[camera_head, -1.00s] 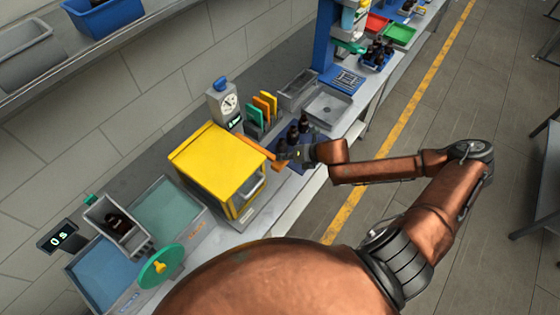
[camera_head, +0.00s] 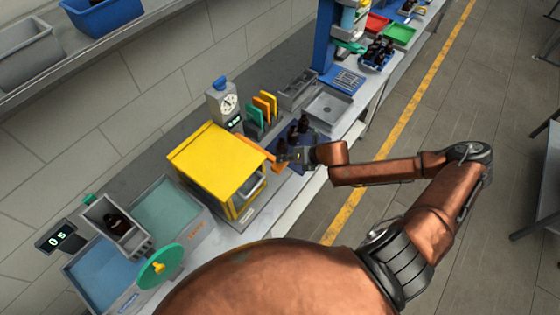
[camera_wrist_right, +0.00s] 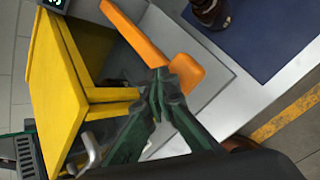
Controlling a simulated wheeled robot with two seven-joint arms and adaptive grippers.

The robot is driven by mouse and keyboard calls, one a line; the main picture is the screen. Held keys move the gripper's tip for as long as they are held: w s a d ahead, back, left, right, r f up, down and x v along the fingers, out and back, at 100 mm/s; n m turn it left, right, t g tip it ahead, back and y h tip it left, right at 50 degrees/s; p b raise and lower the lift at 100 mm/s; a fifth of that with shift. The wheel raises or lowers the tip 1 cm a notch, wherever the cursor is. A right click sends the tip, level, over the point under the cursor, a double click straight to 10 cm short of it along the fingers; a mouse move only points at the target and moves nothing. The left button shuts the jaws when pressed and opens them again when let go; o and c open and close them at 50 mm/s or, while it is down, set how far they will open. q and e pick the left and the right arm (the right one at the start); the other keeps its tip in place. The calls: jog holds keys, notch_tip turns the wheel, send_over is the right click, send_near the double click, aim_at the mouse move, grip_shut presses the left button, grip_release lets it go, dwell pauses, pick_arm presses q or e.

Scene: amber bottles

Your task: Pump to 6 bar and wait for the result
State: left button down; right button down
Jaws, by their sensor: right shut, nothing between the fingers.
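The yellow box-shaped tester (camera_head: 215,165) stands on the bench in the head view; its yellow panels also show in the right wrist view (camera_wrist_right: 58,90). A round dial gauge (camera_head: 229,102) with a small dark display below it stands behind the box. An orange lever (camera_wrist_right: 150,38) runs out from beside the box in the right wrist view and ends in a broad orange tip. My right gripper (camera_wrist_right: 160,85) is shut and empty, its green fingertips at the lever's tip, seemingly touching it. My left gripper does not show.
Amber bottles (camera_head: 303,126) stand on a blue mat (camera_wrist_right: 262,35) just beyond the lever. A water tub with a green handwheel (camera_head: 160,266) and a display reading 0 s (camera_head: 61,238) are at left. A grey tray (camera_head: 328,106) lies farther along the bench.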

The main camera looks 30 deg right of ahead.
aim_at(284, 164)
jog(key=shift+s+f+b, duration=0.1)
jog(key=shift+f+b, duration=0.9)
jog(key=shift+f, duration=1.05)
dwell(1.5)
jog(key=shift+r, duration=0.1)
dwell(0.4)
jog(key=shift+r+p, duration=3.1)
jog(key=shift+p, duration=0.3)
jog(key=shift+r, duration=0.15)
notch_tip(284, 164, up, 5)
jog(key=p, duration=0.5)
